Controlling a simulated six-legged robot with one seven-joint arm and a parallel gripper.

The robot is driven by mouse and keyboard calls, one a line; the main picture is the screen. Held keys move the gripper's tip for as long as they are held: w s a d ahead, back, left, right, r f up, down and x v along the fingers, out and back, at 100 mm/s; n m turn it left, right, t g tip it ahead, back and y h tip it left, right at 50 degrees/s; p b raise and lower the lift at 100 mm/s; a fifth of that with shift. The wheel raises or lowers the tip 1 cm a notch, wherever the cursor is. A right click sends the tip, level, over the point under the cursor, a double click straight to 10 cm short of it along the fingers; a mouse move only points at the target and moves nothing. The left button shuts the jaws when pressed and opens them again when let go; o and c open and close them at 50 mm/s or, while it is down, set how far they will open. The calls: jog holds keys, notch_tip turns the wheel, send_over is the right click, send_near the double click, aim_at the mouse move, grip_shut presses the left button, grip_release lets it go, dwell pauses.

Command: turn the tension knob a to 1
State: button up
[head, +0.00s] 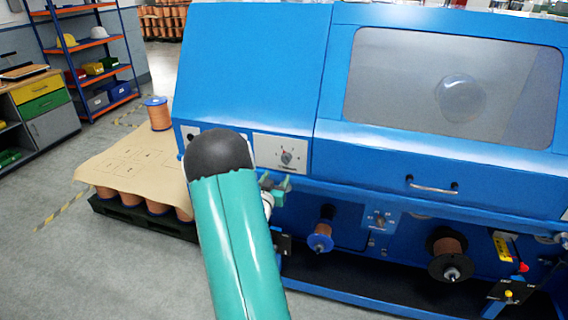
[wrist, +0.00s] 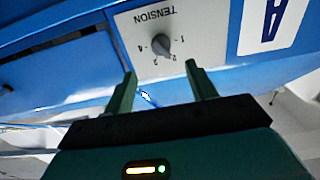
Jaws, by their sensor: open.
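The tension knob (wrist: 161,45) is a small grey dial on a white plate (wrist: 205,22), which reads upside down in the wrist view. The word TENSION and small numbers are printed around it. A white label with a blue letter A (wrist: 268,25) is right of the plate. I cannot tell which number the knob points at. My gripper (wrist: 160,72) is open, its two green fingers apart and empty, just short of the knob. In the head view, my gripper (head: 276,183) is just below a white dial plate (head: 265,148) with a grey knob (head: 287,157).
The blue machine (head: 255,60) fills the middle and right, with a window (head: 400,75) and a door handle (head: 432,188). Another dial plate (head: 380,218) and copper spools (head: 320,238) are lower right. A pallet (head: 140,215) stands left on open floor.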

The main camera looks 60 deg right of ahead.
aim_at(284, 162)
jog(key=d, duration=0.3)
jog(key=w+d, duration=0.1)
jog(key=d, duration=0.6)
jog(key=shift+w+d, duration=0.25)
jog(key=shift+w, duration=0.15)
jog(key=c, duration=1)
